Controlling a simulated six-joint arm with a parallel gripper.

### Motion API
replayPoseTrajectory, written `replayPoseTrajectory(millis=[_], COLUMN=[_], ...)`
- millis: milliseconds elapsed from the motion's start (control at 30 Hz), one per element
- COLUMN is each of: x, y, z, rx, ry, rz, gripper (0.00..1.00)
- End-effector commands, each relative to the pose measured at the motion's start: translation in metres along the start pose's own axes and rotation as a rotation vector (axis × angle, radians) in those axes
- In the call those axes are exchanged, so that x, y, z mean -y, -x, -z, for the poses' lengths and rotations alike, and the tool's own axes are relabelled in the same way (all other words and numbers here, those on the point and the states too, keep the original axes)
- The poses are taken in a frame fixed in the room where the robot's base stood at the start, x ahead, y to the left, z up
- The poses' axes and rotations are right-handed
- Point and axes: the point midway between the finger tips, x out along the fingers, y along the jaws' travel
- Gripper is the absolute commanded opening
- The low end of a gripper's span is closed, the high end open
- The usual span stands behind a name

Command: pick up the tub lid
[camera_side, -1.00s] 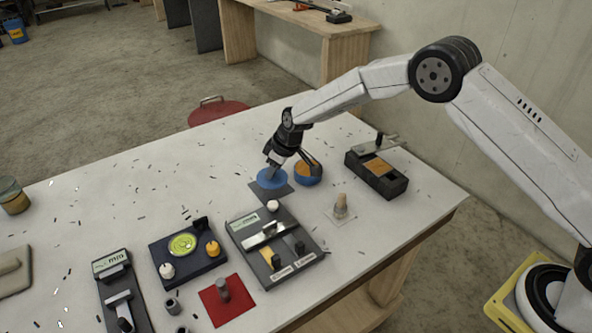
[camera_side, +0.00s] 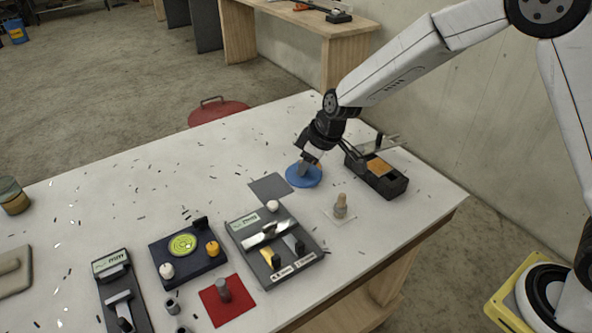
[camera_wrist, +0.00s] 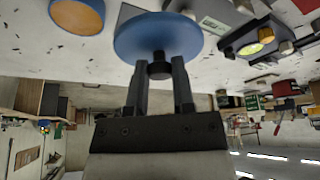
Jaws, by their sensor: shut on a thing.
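The tub lid is a blue disc (camera_side: 304,177) with a dark knob. My gripper (camera_side: 308,162) is shut on the knob, with the disc below the fingers. In the wrist view the lid (camera_wrist: 158,32) hangs from the two fingers (camera_wrist: 160,68). In the side view the lid and my gripper hide most of the tub. The lid's exact height above the table cannot be told.
A bare grey mat (camera_side: 270,187) lies left of the lid. A black box with an orange pad (camera_side: 378,178) stands close on the right. A wooden peg (camera_side: 341,207) stands in front, and a black device (camera_side: 272,247) with knobs is nearer.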

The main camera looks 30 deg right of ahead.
Motion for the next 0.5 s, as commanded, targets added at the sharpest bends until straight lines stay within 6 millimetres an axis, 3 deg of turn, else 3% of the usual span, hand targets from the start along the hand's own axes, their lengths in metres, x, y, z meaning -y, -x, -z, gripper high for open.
replayPoseTrajectory(millis=[500], x=[0.007], y=[0.015], z=[-0.013], rx=[0.0], ry=[0.001], rz=[0.0], gripper=[0.0])
